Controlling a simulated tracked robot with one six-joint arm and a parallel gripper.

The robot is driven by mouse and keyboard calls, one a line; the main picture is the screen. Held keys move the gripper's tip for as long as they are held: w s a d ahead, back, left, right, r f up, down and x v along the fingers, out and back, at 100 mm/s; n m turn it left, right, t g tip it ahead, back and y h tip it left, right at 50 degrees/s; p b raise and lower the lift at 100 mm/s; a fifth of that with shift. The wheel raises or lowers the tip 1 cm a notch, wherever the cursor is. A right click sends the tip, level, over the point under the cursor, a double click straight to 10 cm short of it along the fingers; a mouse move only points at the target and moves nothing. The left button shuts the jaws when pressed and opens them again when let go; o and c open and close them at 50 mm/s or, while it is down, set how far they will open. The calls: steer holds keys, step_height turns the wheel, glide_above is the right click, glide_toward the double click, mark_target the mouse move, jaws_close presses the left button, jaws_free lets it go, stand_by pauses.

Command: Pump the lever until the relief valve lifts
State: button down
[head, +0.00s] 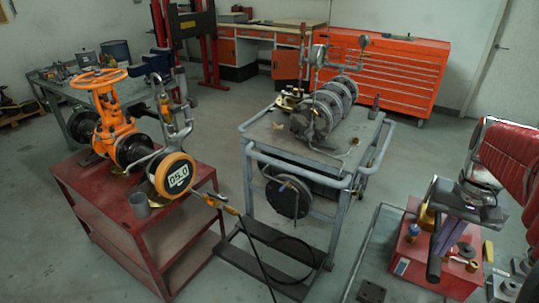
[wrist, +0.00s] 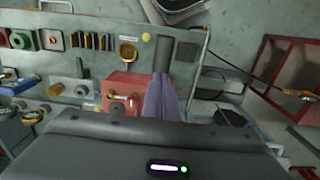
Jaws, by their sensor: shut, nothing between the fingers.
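My gripper (wrist: 163,78) shows in the wrist view as two purple fingers closed together with nothing between them. It also shows in the head view (head: 441,232) at the right, over a red box, well away from both carts. A thin upright red lever (head: 303,45) stands at the back left of the grey cart, above a brass-coloured base; I take it for the pump lever. Pipework with small fittings (head: 320,58) rises beside it; I cannot tell which part is the relief valve.
An orange gate valve (head: 115,125) sits on the red cart (head: 120,230). The grey cart (head: 262,135) carries a ribbed metal body. A black hose (head: 262,262) runs between the carts to the floor. The red box (head: 408,245) and loose parts lie close by my gripper.

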step_height(320, 180, down, 8)
steer(key=shift+f, duration=0.1)
stand_by(0.6)
step_height(320, 180, up, 12)
steer(key=shift+r, duration=0.1)
stand_by(0.6)
stand_by(0.7)
step_height(320, 180, down, 12)
steer(key=shift+f, duration=0.1)
stand_by(0.9)
